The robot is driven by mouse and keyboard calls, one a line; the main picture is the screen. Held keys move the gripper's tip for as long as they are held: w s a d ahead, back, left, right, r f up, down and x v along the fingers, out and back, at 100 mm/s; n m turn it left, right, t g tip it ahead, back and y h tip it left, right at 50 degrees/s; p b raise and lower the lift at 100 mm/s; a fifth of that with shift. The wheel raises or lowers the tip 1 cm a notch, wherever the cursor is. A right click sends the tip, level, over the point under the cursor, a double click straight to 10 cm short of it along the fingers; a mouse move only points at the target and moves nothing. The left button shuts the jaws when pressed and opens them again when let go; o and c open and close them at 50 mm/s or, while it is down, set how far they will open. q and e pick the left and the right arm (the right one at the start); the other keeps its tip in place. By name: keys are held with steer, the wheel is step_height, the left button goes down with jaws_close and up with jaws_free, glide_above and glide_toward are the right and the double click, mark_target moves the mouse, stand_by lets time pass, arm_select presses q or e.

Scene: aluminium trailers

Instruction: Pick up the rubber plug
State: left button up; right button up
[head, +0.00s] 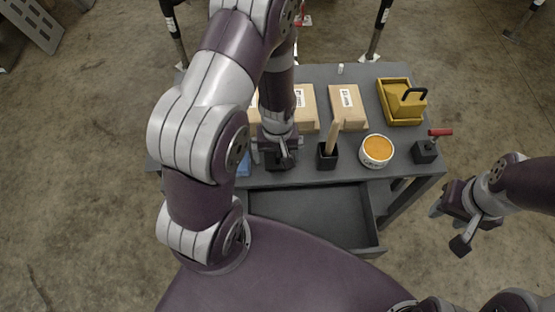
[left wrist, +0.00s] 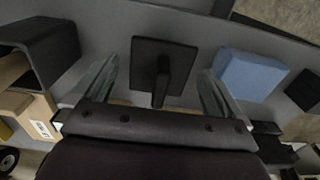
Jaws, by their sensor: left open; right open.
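A black piece with a square plate and an upright stem (left wrist: 150,62) stands on the grey bench in the left wrist view. It may be the rubber plug, but I cannot be sure. My left gripper (left wrist: 157,74) is open above it, with one finger on either side and a gap to each. In the head view my left gripper (head: 276,150) points down at the bench's near edge and mostly hides this piece. My right gripper (head: 448,227) is open and empty, off the bench's right side.
A blue block (left wrist: 248,75) lies beside the black piece. Cardboard boxes (head: 348,106), a black holder with a wooden handle (head: 327,160), a round orange-filled tub (head: 376,150), a yellow container (head: 397,107) and a red-handled black item (head: 425,151) share the bench. An open drawer (head: 312,245) juts out below.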

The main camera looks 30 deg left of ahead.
arm_select(q)
steer(key=shift+f, duration=0.15)
steer(key=shift+c, duration=0.3)
steer(key=c, duration=1.1)
steer(key=shift+o, duration=0.2)
